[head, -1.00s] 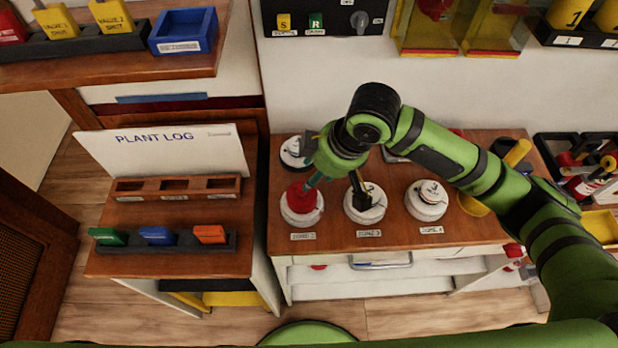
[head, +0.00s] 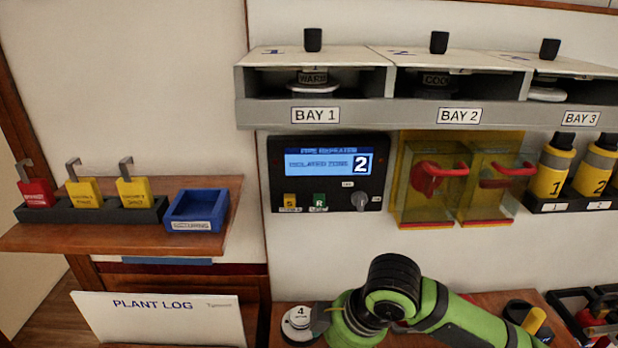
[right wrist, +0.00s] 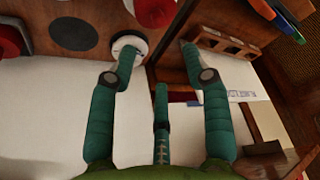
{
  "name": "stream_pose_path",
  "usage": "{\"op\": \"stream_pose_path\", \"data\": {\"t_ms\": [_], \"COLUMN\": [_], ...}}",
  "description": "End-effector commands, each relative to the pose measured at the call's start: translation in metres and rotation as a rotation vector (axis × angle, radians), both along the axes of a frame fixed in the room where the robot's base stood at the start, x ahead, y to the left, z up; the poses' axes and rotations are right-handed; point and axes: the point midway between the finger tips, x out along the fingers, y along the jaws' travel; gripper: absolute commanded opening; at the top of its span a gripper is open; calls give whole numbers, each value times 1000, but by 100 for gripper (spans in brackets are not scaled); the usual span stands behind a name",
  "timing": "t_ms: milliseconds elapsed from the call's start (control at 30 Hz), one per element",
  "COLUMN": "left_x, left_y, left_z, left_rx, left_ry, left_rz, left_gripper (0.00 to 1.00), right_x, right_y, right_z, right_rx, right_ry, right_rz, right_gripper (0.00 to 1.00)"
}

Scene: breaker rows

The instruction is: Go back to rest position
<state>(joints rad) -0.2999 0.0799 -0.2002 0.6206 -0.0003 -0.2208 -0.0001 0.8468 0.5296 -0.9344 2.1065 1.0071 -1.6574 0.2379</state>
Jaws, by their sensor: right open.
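My right arm comes in from the right in the head view, its green wrist (head: 355,318) low over the wooden bench. Its gripper is cut off by the bottom edge there. In the right wrist view my right gripper (right wrist: 160,66) is open, its teal fingers spread with nothing held between them. One fingertip overlaps a white round base (right wrist: 128,46) in that view; whether they touch I cannot tell. A white knob-like piece marked 4 (head: 300,322) is beside my wrist in the head view. My left gripper is in neither view.
A panel screen (head: 328,162) reads zone 2. Bays (head: 460,115) and yellow covers (head: 464,178) are on the wall. A shelf (head: 60,238) holds tags and a blue tray (head: 195,210). The plant log board (head: 155,318) and slotted rack (right wrist: 225,42) are near my gripper.

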Motion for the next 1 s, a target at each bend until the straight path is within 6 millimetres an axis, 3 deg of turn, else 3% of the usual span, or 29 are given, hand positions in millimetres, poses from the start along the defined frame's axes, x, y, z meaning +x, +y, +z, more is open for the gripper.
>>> {"op": "stream_pose_path", "data": {"t_ms": [200,367,467,700,1000], "left_x": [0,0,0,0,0], "left_y": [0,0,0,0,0], "left_z": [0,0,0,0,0], "left_rx": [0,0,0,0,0], "left_ry": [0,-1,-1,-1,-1], "left_rz": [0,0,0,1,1], "left_gripper": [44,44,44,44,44], "right_x": [-22,-37,-48,-86,-140], "right_y": [20,17,3,-57,-124], "right_z": [-27,-50,-68,-113,-147], "right_rx": [121,207,229,166,10], "right_ry": [-5,-18,-19,-1,32], "right_rz": [-47,-175,-286,-560,-766], "right_gripper": [49,49,49,49,49]}}
